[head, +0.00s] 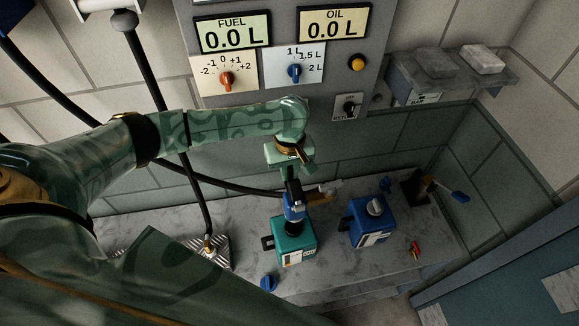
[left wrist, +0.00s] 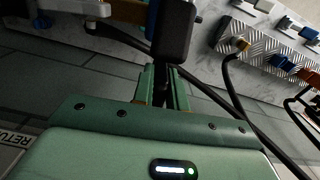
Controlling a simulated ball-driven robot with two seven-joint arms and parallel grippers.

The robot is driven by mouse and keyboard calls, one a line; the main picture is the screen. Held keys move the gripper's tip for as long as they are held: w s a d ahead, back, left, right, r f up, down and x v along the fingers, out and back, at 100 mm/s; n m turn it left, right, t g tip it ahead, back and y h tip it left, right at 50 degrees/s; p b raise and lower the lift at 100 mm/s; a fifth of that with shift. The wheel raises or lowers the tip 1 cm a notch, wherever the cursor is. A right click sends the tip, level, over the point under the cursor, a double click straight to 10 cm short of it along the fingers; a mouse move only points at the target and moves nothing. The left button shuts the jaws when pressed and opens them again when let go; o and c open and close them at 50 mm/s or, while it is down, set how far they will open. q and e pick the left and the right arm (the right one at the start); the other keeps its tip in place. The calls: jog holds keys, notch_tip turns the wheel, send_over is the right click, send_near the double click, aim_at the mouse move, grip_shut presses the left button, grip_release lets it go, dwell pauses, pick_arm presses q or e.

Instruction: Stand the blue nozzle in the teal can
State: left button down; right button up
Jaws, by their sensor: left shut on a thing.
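The blue nozzle (head: 293,213) hangs upright from my left gripper (head: 290,178), its blue body below a black grip. The teal can (head: 293,248) stands on the counter directly below it. The nozzle's lower end meets the dark area at the can's top; I cannot tell whether it is inside the opening or just above it. In the left wrist view my left gripper (left wrist: 162,88) is shut on the nozzle's black part (left wrist: 176,30). My right gripper is not in view.
A blue can (head: 368,226) stands right of the teal can on the marble counter (head: 340,265). A blue cap (head: 268,283) lies in front. A small red item (head: 415,250) lies at right. A black hose (head: 180,140) hangs at left. The control panel (head: 290,90) rises behind.

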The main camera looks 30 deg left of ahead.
pick_arm(q)
jog(key=shift+f+b, duration=1)
jog(key=shift+f, duration=1.85)
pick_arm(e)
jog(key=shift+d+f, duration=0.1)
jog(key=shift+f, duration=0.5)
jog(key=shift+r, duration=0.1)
pick_arm(q)
jog(key=shift+r+p, duration=0.1)
jog(key=shift+p, duration=0.45)
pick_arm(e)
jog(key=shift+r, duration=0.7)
pick_arm(q)
jog(key=shift+s+p, duration=0.1)
jog(key=shift+p, duration=0.25)
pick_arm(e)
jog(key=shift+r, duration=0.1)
pick_arm(q)
jog(key=shift+p, duration=0.6)
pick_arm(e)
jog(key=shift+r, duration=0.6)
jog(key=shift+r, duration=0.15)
pick_arm(q)
jog(key=shift+p, duration=0.6)
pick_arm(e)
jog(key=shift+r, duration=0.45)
